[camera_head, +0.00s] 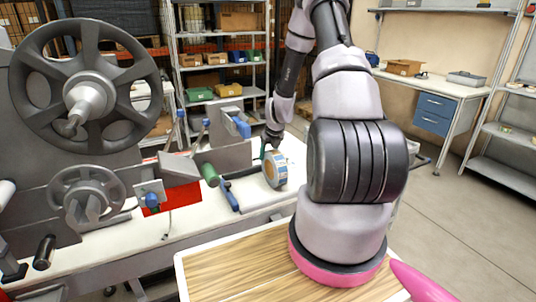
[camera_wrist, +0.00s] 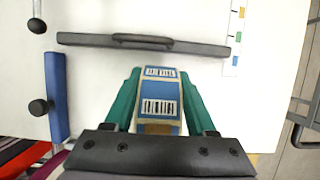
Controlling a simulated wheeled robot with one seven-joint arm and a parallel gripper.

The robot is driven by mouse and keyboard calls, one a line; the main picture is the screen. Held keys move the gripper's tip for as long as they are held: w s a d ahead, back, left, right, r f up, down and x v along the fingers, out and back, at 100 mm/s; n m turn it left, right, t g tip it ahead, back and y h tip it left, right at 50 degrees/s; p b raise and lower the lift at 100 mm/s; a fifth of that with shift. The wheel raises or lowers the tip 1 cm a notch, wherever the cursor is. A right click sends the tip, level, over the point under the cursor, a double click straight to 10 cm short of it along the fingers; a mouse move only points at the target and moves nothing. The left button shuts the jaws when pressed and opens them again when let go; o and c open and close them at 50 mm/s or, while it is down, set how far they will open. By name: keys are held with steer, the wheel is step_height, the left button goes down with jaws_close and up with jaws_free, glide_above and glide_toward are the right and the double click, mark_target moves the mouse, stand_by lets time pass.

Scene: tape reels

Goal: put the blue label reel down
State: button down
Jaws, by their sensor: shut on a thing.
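The blue label reel (camera_head: 275,169) is a tape reel with blue and white label patches on its rim and a tan side. It stands on edge over the white worktop in the head view. In the wrist view the reel (camera_wrist: 158,100) shows its rim with two barcode labels, between the green fingers of my gripper (camera_wrist: 158,98). My gripper (camera_head: 267,150) is shut on the reel, from above in the head view. I cannot tell whether the reel's underside touches the worktop (camera_head: 285,196).
A dark bar with a handle (camera_wrist: 143,42) lies across the white surface beyond the reel. A large grey machine with handwheels (camera_head: 85,95) stands left. White surface shows clear beyond the dark bar.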

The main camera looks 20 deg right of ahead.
steer(key=shift+c, duration=1.1)
jaws_free()
steer(key=v, duration=1.2)
steer(key=s+a+r+n+t, duration=0.1)
steer(key=s+a+r+n, duration=0.3)
steer(key=r, duration=0.3)
steer(key=s+a+r+n+y, duration=0.1)
steer(key=s+a+r+n, duration=0.15)
steer(key=r+n, duration=0.5)
steer(key=s+a+r+n+t, duration=0.1)
steer(key=s+a+r+n, duration=0.1)
steer(key=a+r+n, duration=0.45)
steer(key=s+a+r+n, duration=0.1)
steer(key=s+r+n, duration=0.4)
steer(key=s, duration=0.4)
steer(key=s+a+r+n, duration=0.1)
steer(key=s+r+n, duration=0.5)
steer(key=s+n, duration=0.2)
steer(key=shift+s+a+n+t+y, duration=0.3)
steer(key=shift+s+y, duration=0.1)
steer(key=shift+s, duration=0.1)
